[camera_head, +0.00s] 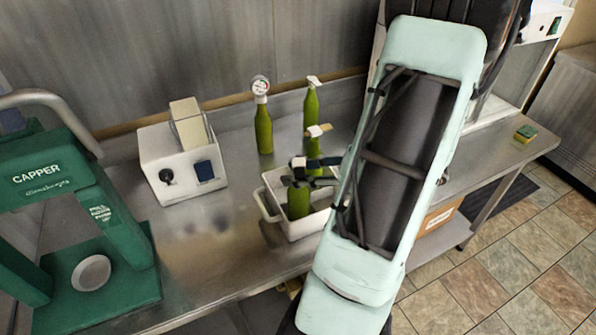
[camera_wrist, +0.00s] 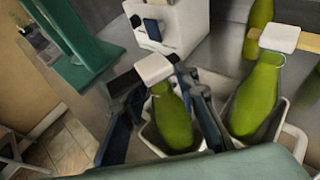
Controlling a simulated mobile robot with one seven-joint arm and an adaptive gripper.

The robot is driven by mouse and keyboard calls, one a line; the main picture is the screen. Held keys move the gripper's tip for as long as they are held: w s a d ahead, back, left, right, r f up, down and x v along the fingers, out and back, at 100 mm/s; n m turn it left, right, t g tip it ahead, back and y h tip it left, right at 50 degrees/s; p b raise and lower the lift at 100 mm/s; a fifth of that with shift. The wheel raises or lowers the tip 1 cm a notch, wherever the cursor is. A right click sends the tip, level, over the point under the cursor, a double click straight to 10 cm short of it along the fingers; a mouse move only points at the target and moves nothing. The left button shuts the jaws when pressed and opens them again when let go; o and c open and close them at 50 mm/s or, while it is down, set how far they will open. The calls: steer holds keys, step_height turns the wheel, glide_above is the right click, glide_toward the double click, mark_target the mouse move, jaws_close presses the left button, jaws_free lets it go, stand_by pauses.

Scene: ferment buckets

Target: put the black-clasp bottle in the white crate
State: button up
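A green bottle (camera_head: 298,203) with a pale cap stands in the white crate (camera_head: 296,229); it also shows in the wrist view (camera_wrist: 173,122). My gripper (camera_head: 304,172) is low over the crate, with one finger on each side of this bottle's upper part. In the wrist view, my gripper (camera_wrist: 158,88) shows a gap between its left finger and the bottle's body. The right finger is close beside the glass. I cannot tell the clasp's colour, as the dark fingers hide the neck. A second green bottle (camera_wrist: 255,98) with a pale top stands to the right, in the crate.
A white machine (camera_head: 180,165) stands to the left. A green capper (camera_head: 95,235) is at the far left. Bare steel counter (camera_head: 215,235) lies between capper and crate.

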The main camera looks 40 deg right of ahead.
steer(key=shift+o, duration=0.2)
steer(key=shift+r, duration=0.1)
steer(key=shift+s+d+r, duration=0.1)
steer(key=shift+r, duration=0.05)
steer(key=v, duration=1.1)
steer(key=shift+s+d+b, duration=0.15)
steer(key=shift+s+b, duration=0.15)
steer(key=shift+b, duration=0.05)
